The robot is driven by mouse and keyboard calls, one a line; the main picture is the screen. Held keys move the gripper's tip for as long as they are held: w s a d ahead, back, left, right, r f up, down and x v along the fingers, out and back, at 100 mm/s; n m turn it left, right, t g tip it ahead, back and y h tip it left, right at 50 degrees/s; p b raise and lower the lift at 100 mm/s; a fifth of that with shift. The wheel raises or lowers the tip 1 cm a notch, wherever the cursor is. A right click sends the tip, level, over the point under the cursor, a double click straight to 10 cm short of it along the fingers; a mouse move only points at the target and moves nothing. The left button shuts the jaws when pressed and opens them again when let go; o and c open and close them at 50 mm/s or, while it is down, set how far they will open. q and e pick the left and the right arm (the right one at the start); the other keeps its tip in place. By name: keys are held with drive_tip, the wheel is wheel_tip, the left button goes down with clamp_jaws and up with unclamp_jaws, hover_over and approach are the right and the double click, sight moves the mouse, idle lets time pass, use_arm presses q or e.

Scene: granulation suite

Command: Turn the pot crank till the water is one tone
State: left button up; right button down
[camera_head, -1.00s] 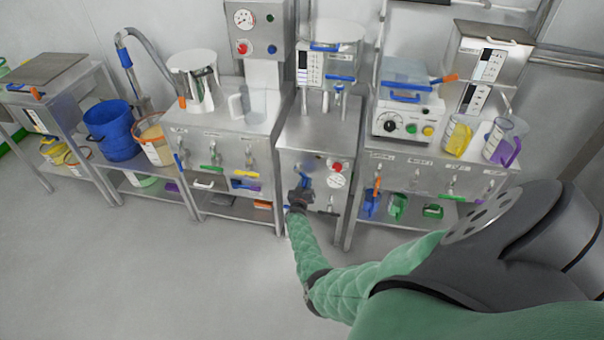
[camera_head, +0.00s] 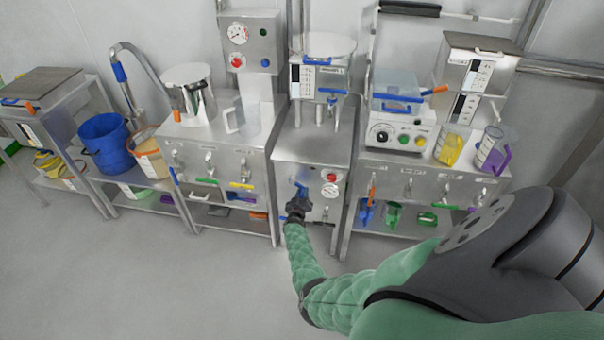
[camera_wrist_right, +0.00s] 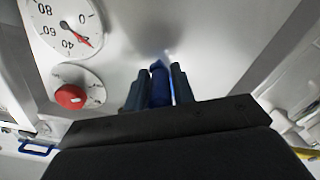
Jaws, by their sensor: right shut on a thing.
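My right gripper (camera_head: 297,206) is at the front of the middle steel cabinet (camera_head: 312,150). It is shut on a blue crank handle (camera_head: 301,191). In the right wrist view the blue handle (camera_wrist_right: 160,86) stands between the two dark fingers of the gripper (camera_wrist_right: 158,88). Above the cabinet top is a wide round steel pan (camera_head: 324,43). Its inside and any water are too small to tell. A steel pot (camera_head: 190,97) stands on the bench to the left; its contents are hidden. My left gripper is not in view.
Beside the handle are a red knob (camera_head: 331,175) and a dial (camera_head: 329,190), close to the gripper; the dial also shows in the right wrist view (camera_wrist_right: 65,25). Benches flank the cabinet. A blue bucket (camera_head: 106,143) stands at left. The floor (camera_head: 150,270) in front is clear.

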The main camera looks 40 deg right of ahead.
drive_tip(key=c, duration=1.3)
unclamp_jaws()
drive_tip(key=shift+d+r, duration=0.25)
drive_tip(key=shift+r, duration=0.1)
drive_tip(key=shift+a+f, duration=0.15)
drive_tip(key=shift+s+a+f, duration=0.1)
drive_tip(key=shift+s+a, duration=0.3)
drive_tip(key=shift+a, duration=0.15)
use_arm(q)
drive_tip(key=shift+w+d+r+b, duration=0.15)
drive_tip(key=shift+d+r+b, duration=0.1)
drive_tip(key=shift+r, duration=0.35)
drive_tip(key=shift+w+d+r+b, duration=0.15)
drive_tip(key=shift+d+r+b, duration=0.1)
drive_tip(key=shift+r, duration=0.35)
use_arm(e)
drive_tip(key=v, duration=0.6)
drive_tip(key=shift+s+r, duration=0.15)
drive_tip(key=shift+r, duration=0.05)
